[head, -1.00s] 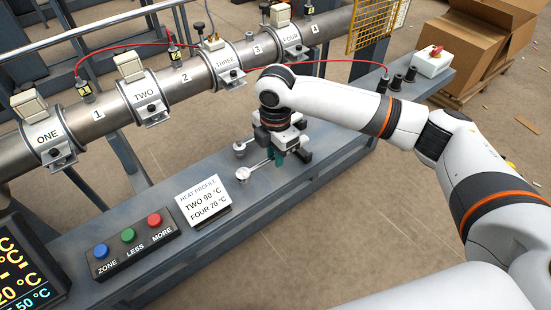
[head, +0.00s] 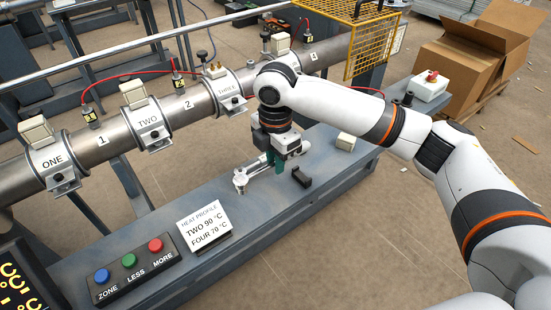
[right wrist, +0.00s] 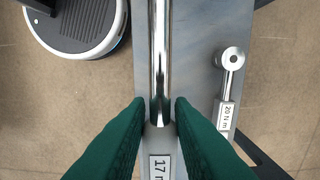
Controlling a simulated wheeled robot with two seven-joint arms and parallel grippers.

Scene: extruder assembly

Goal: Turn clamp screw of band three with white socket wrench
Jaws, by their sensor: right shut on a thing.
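Band three (head: 228,88) is the clamp marked THREE on the steel barrel. Its clamp screw (head: 236,104) hangs at the lower front. My right gripper (head: 276,162) is over the bench, to the lower right of band three and apart from it. Its green fingers (right wrist: 160,112) are shut on a socket wrench with a chrome shaft (right wrist: 160,55) and a white label reading 17. The held wrench's far end is outside the wrist view. A second wrench (right wrist: 230,80), labelled 20 N m, lies beside it on the bench. My left gripper is not in view.
The grey bench (head: 140,235) carries a button box (head: 130,270), a heat profile sign (head: 205,225), a black holder (head: 301,178) and a white block (head: 346,141). Bands ONE (head: 52,160) and TWO (head: 153,130) sit left on the barrel. A yellow guard (head: 370,48) stands right.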

